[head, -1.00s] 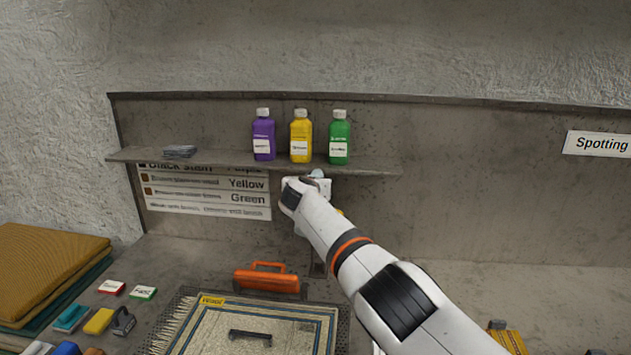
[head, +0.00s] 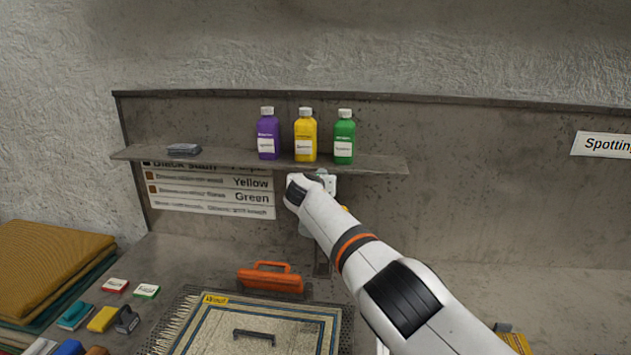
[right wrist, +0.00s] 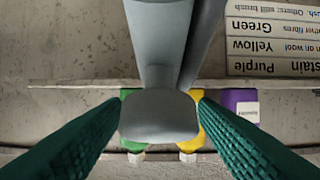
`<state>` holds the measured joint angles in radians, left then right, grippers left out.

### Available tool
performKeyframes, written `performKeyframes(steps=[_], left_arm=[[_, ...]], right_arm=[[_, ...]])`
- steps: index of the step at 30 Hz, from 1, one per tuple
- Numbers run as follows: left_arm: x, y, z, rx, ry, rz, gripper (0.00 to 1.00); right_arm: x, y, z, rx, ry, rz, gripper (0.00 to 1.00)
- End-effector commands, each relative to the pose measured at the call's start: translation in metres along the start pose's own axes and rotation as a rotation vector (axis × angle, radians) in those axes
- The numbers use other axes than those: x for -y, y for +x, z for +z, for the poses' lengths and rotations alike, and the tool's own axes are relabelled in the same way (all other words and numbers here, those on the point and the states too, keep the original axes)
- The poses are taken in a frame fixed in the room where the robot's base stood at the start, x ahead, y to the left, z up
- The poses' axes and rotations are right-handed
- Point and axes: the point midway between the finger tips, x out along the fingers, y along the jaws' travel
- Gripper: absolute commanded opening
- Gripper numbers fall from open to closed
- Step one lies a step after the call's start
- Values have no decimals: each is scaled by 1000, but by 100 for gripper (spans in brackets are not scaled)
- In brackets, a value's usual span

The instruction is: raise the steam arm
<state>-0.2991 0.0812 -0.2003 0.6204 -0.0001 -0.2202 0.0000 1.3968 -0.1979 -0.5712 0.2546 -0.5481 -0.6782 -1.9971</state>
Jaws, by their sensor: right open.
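A grey bar with a wide rounded end (right wrist: 158,115), which I take to be the steam arm, fills the middle of the right wrist view. My right gripper (right wrist: 160,108) is open, with one green ribbed finger on each side of the rounded end. I cannot tell whether either finger touches it. In the head view my right arm reaches up from the lower right to just below the shelf, and its white wrist hides the fingers and most of the grey bar. My left gripper is not in view.
Purple (head: 268,136), yellow (head: 305,137) and green (head: 344,139) bottles stand on the shelf (head: 380,164) just above my right wrist. An orange handled tool (head: 270,280) lies behind the framed rug (head: 210,335). Folded cloths (head: 50,258) lie at left.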

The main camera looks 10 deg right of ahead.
Motion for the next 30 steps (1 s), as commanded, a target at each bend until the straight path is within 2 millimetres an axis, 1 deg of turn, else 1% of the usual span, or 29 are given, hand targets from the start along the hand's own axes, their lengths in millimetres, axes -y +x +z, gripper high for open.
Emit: performKeyframes(steps=[8, 15, 20, 30], left_arm=[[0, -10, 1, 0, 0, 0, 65], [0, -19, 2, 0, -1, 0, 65], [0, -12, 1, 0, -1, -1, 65], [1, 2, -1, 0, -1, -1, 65]], right_arm=[[2, -10, 0, 0, 1, -1, 54], [-2, -28, 0, 3, 3, 0, 54], [-1, -46, 2, 0, 2, 1, 54], [-2, -93, 2, 0, 1, 0, 54]])
